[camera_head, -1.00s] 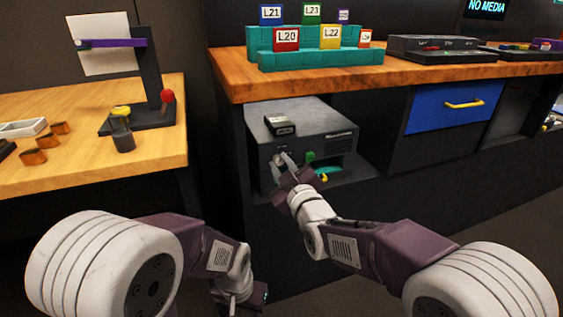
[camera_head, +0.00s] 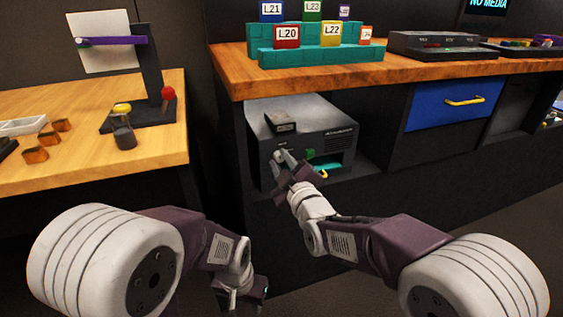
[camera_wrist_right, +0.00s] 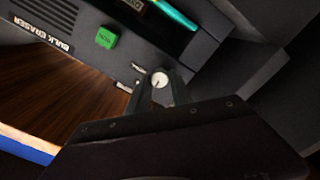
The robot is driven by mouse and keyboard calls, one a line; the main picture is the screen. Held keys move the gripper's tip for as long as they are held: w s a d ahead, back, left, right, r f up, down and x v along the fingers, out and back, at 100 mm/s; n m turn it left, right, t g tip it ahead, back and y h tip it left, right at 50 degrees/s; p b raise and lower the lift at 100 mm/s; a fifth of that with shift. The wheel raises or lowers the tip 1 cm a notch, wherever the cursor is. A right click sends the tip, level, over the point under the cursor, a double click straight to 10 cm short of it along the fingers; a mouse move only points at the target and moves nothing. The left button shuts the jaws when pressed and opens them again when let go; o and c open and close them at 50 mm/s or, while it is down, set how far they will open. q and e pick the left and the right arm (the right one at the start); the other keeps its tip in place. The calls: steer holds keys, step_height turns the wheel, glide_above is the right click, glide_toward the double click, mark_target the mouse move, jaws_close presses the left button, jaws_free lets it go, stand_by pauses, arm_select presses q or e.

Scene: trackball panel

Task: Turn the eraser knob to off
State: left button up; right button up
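The bulk eraser (camera_head: 314,137) is a dark grey box in the open bay under the right bench; its lettering shows in the right wrist view (camera_wrist_right: 54,33). Its knob (camera_wrist_right: 158,80) is a small white disc with a dark mark near its lower edge. My right gripper (camera_head: 284,157) is at the eraser's front left. In the right wrist view its two fingers (camera_wrist_right: 159,88) stand apart, one on each side of the knob; whether they touch it is unclear. My left gripper (camera_head: 245,297) hangs low, away from the eraser, its fingers not clear.
A green button (camera_wrist_right: 107,37) and a teal slot part (camera_wrist_right: 175,14) are close to the knob. A small dark block (camera_head: 280,122) lies on the eraser. The bay walls and the bench top (camera_head: 400,72) enclose it. A blue drawer (camera_head: 452,108) is to the right.

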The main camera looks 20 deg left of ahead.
steer(key=shift+o, duration=1.3)
steer(key=shift+s+d+r, duration=0.1)
steer(key=shift+s, duration=0.05)
steer(key=p+v, duration=0.2)
steer(key=v, duration=0.6)
steer(key=shift+s+d, duration=0.25)
